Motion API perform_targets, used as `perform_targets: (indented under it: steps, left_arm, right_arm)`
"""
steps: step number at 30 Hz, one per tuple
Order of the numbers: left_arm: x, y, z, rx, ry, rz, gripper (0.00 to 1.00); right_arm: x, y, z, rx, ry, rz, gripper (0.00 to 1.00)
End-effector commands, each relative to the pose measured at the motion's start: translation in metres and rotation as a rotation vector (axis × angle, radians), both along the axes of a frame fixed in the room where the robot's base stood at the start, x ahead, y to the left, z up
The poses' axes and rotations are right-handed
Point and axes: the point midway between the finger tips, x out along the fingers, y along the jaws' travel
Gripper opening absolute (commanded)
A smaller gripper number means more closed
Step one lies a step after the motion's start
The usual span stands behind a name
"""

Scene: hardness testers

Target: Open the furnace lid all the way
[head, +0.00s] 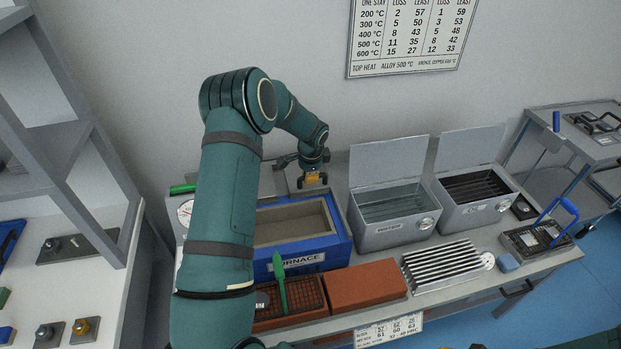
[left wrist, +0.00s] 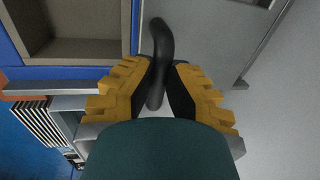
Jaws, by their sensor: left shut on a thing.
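The blue furnace (head: 335,247) stands on the bench, with its beige chamber (head: 290,222) exposed from above. The chamber also shows at upper left in the left wrist view (left wrist: 85,25). The grey furnace lid (head: 281,183) is raised at the back of the furnace, partly hidden by my arm; its exact angle is hard to tell. In the left wrist view the lid (left wrist: 215,42) carries a curved black handle (left wrist: 160,40). My left gripper (head: 313,181), with yellow fingers (left wrist: 163,88), is shut on this handle.
Two grey boxes with raised lids (head: 392,215) (head: 478,198) stand right of the furnace. In front are a red-brown block (head: 366,287), a rack with a green tool (head: 281,285) and a ribbed metal grid (head: 447,266). The wall is close behind the furnace.

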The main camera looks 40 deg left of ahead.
Motion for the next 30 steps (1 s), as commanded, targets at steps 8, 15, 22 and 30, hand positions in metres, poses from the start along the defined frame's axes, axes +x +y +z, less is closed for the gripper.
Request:
perform_targets:
  steps: [8,15,22,30]
  left_arm:
    - [-0.003,-0.002,-0.005,-0.004,0.011,0.0,0.0]
    - [-0.002,-0.001,-0.003,-0.003,0.008,0.0,0.48]
    - [-0.001,-0.001,0.001,-0.002,0.004,0.0,0.48]
    - [-0.006,-0.007,0.042,-0.001,0.001,0.0,0.48]
  right_arm:
    - [0.0,0.0,0.0,0.0,0.0,0.0,0.0]
    - [0.0,0.0,0.0,0.0,0.001,0.0,0.0]
    - [0.0,0.0,0.0,0.0,0.0,0.0,0.0]
    - [0.0,0.0,0.0,0.0,0.0,0.0,0.0]
